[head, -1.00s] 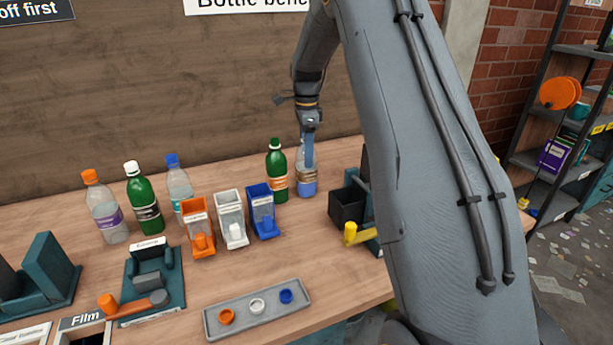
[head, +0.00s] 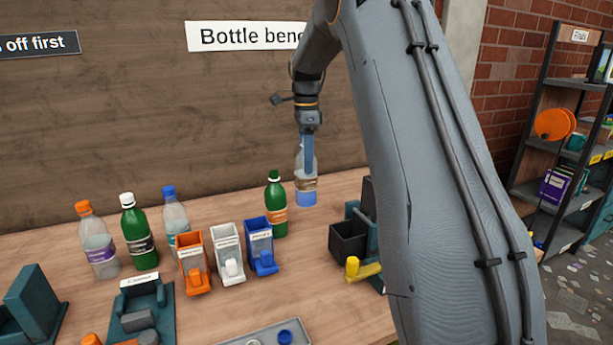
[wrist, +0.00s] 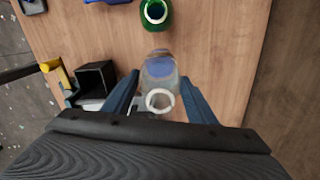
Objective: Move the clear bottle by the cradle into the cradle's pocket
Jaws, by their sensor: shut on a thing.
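My gripper (head: 309,165) is shut on a clear bottle (head: 306,190) with a blue lower part and a tan band. The bottle is upright and appears held a little above the bench. In the wrist view the bottle (wrist: 160,71) sits between my two blue fingers (wrist: 160,88), its open mouth toward the camera. A teal stand with a black open box (head: 348,243) and a yellow lever (head: 362,269) is to the right, partly hidden by my arm. Another teal cradle-like fixture (head: 142,308) with a label is at the front left. I cannot tell which is the cradle.
A green bottle (head: 276,208) stands just left of the held bottle. Orange (head: 193,264), white (head: 228,256) and blue (head: 260,246) dispensers stand in front of it. Several capped bottles stand at the left. A grey tray (head: 245,336) lies in front. The wall is close behind.

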